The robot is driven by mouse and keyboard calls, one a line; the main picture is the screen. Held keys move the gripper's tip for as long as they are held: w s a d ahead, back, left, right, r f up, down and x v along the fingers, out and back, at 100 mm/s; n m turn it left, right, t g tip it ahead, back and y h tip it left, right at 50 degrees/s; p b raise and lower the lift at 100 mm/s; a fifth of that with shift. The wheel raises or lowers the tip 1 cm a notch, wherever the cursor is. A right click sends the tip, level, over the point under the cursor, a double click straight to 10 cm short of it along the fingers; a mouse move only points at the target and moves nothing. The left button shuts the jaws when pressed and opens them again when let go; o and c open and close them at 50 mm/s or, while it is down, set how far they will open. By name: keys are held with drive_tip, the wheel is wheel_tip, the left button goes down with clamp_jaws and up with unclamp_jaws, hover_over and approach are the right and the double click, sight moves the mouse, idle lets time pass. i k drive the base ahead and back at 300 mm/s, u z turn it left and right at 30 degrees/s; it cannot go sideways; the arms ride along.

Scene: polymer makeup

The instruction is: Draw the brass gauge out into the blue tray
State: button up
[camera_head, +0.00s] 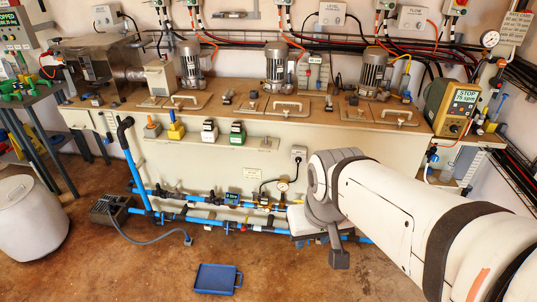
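A small round gauge with a pale dial (282,186) stands upright on the blue pipe run low on the tank's front. Brass-coloured fittings (277,207) show at its foot. The blue tray (216,279) lies on the brown floor in front of the pipes, and it looks empty. My arm reaches in from the lower right, and its wrist end (312,218) is just right of the gauge, apart from it in the picture. My gripper's fingers cannot be made out behind the wrist, so their opening and any hold are hidden.
Blue pipes (190,218) run along the tank's foot, with a grey pump (110,209) and its cable at left. A white bin (30,218) stands at far left. Another dial gauge (490,39) is high at right. The floor around the tray is mostly clear.

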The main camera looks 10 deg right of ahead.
sight(216, 277)
drive_tip(key=z, duration=0.55)
drive_tip(key=i, duration=1.5)
drive_tip(key=u, duration=0.55)
